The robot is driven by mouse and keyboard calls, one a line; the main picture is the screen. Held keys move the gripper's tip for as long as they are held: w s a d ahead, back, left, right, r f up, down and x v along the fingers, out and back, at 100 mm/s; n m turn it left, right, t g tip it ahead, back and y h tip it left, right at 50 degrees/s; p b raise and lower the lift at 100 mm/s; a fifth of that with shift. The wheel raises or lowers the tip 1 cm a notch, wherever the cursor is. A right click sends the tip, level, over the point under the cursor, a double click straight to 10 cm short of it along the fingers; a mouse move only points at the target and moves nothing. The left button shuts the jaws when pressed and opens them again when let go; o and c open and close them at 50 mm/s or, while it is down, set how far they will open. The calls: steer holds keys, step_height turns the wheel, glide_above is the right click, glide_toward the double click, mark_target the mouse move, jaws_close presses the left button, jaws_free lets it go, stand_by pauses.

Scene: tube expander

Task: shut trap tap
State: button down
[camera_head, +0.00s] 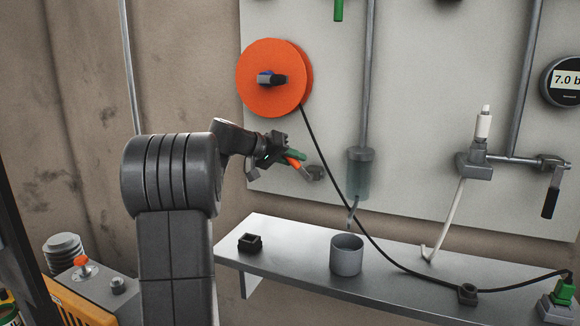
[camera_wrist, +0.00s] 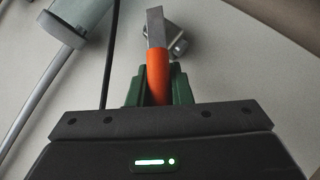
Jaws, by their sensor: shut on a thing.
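My gripper (camera_head: 285,158) is at the lower left of the wall panel. In the wrist view its green fingers (camera_wrist: 158,92) are shut on an orange-sleeved lever (camera_wrist: 158,68). The lever's bare metal end (camera_wrist: 155,26) sticks out past the fingers, beside a small grey tap fitting (camera_wrist: 177,42). In the head view the fitting (camera_head: 316,173) sits on the panel, left of the clear trap cylinder (camera_head: 359,172). The fingers and wrist partly hide the lever. I cannot tell how far it is turned.
An orange disc (camera_head: 290,62) with a dark knob is above my gripper. A black cable runs from it to a metal shelf (camera_head: 300,238) below, holding a grey cup (camera_head: 346,255) and a small black block (camera_head: 250,242). A black-handled valve (camera_head: 551,195) is far right.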

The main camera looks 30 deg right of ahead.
mark_target(311, 176)
steer(key=shift+s+d+r+m+t+y, duration=0.5)
steer(key=shift+s+r+m+t+y, duration=0.15)
steer(key=shift+y, duration=0.25)
steer(key=shift+s+d+r+m+t+y+p, duration=0.3)
steer(key=shift+s+d+m+t+y+p, duration=0.3)
steer(key=shift+y, duration=0.2)
steer(key=shift+s+d+m+t+y, duration=0.25)
steer(key=shift+s+m+t+y, duration=0.15)
steer(key=shift+t+y, duration=0.2)
steer(key=shift+s+d+m+t+y+p, duration=0.25)
steer(key=shift+m+t+y+p, duration=0.15)
steer(key=shift+t+p, duration=0.1)
steer(key=shift+f, duration=0.1)
steer(key=c, duration=1.3)
jaws_free()
